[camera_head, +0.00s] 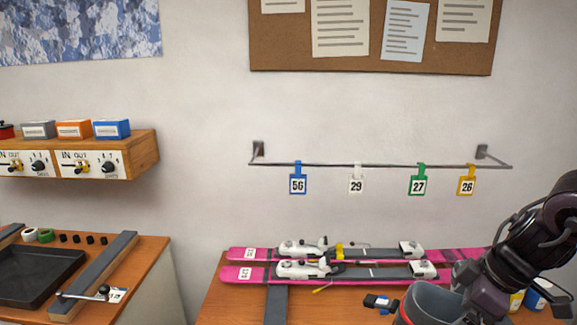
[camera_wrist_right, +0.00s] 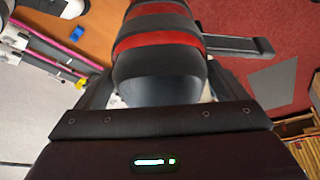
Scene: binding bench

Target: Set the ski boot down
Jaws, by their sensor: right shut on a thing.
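The ski boot (camera_head: 430,303) is dark grey with red, at the bottom edge of the head view, mostly cut off there. In the right wrist view the boot (camera_wrist_right: 158,55) shows dark with red bands between the fingers. My right gripper (camera_head: 468,282) is shut on the boot, and its arm comes in from the right. In the head view the boot overlaps the front right of the bench (camera_head: 235,305); I cannot tell whether it touches the bench. My left gripper is not in view.
Two pink skis (camera_head: 258,274) with white bindings lie across the bench. A small blue and black item (camera_head: 377,301) lies left of the boot. A rail (camera_head: 330,165) with several numbered tags is on the wall. A second bench with a black tray (camera_head: 40,285) stands left.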

